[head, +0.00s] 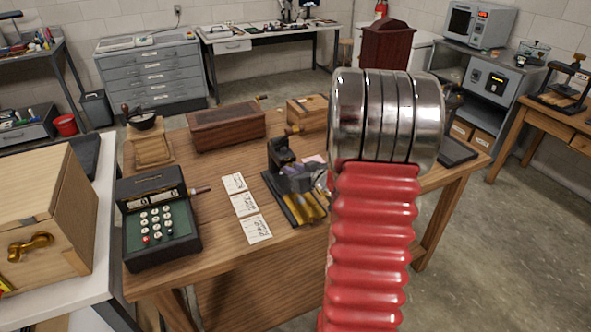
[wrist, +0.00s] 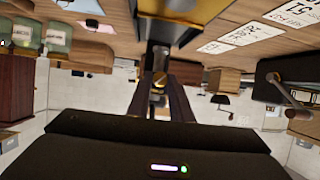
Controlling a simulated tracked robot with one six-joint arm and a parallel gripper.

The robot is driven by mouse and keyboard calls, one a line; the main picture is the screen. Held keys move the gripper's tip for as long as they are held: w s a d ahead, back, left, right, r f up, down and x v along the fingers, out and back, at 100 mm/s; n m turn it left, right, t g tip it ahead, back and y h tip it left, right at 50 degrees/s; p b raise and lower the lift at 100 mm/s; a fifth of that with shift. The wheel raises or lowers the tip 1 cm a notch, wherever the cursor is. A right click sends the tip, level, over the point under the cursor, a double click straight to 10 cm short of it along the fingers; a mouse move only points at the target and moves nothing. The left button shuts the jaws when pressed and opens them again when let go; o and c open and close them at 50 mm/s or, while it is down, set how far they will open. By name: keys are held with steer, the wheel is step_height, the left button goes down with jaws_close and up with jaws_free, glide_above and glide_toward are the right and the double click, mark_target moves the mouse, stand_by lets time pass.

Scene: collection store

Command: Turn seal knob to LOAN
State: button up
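A black seal press (head: 284,160) stands on the wooden table, on a dark base with yellow strips (head: 305,208). In the wrist view, which is upside down, a small brass-coloured knob (wrist: 160,79) lies straight ahead, between the tips of my gripper (wrist: 160,72). The press's dark body rises behind it. In the head view my red arm covers the right side of the press, and the knob cannot be made out. The two dark fingers run along either side of the knob; whether they touch it is unclear. No LOAN marking is readable.
Paper cards (head: 245,205) lie left of the press. A black adding machine (head: 160,219) with a side crank stands further left. A long wooden box (head: 227,125), a smaller box (head: 307,112) and a wooden grinder (head: 150,140) stand behind. Table space between cards and press is narrow.

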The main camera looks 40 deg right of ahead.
jaws_close()
steer(key=shift+d, duration=0.25)
steer(key=shift+a, duration=0.15)
